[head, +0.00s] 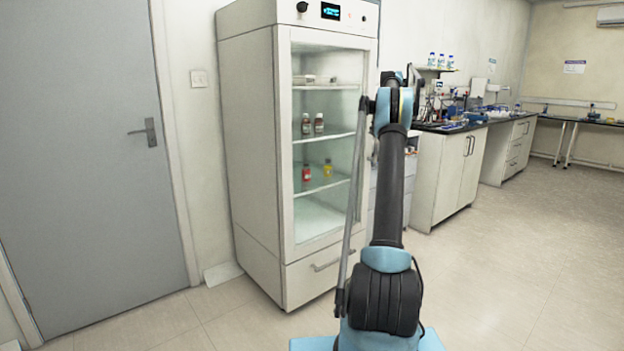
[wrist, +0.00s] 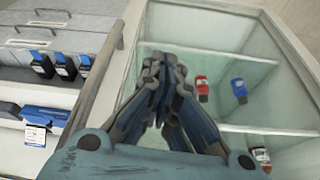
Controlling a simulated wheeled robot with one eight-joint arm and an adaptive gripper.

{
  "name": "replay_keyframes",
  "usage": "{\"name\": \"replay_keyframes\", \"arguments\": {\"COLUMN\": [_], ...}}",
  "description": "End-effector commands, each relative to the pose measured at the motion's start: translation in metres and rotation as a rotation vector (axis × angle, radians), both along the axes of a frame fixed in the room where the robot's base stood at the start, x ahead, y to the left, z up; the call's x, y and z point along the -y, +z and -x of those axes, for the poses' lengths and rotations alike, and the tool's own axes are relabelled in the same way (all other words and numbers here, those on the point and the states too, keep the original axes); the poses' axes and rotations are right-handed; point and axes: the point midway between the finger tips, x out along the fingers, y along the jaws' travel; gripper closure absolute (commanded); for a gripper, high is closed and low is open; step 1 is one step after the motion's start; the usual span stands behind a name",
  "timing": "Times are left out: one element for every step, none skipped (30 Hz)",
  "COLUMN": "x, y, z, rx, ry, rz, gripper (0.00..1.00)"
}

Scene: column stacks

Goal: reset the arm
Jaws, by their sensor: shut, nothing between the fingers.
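My gripper (wrist: 165,72) shows in the wrist view with its fingers together, shut and empty, in front of the glass of a tall white cabinet. In the head view my arm rises in the middle of the picture, and the gripper itself is hidden behind it. The tall white cabinet (head: 250,150) stands left of my arm, its glass front showing lit shelves.
The cabinet holds a red bottle (head: 306,173), a yellow bottle (head: 328,169) and dark bottles (head: 307,124). A grey door (head: 80,150) is at left. A lab bench (head: 440,175) stands behind my arm at right. The floor (head: 530,260) at right is clear.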

Motion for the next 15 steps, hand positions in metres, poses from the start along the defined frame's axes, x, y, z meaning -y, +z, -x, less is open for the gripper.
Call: {"name": "replay_keyframes", "arguments": {"x": [-0.009, -0.014, -0.020, -0.024, -0.028, -0.034, -0.038, -0.043, -0.049, -0.053, -0.058, -0.064, -0.068, -0.072, -0.077], "y": [0.008, 0.012, 0.017, 0.021, 0.024, 0.028, 0.031, 0.034, 0.038, 0.041, 0.044, 0.047, 0.049, 0.051, 0.054], "z": [0.010, 0.016, 0.023, 0.029, 0.035, 0.044, 0.050, 0.057, 0.066, 0.072, 0.079, 0.089, 0.096, 0.104, 0.114], "rx": [-0.004, -0.007, -0.011, -0.014, -0.017, -0.020, -0.023, -0.026, -0.029, -0.031, -0.034, -0.038, -0.040, -0.043, -0.047], "ry": [-0.005, -0.010, -0.016, -0.020, -0.026, -0.033, -0.038, -0.043, -0.050, -0.054, -0.058, -0.066, -0.071, -0.076, -0.083], "rz": [0.000, 0.001, 0.000, 0.001, 0.001, 0.002, 0.002, 0.002, 0.002, 0.002, 0.002, 0.003, 0.004, 0.004, 0.004], "gripper": [1.00, 1.00, 1.00, 1.00, 1.00, 1.00, 1.00, 1.00, 1.00, 1.00, 1.00, 1.00, 1.00, 1.00, 1.00]}}
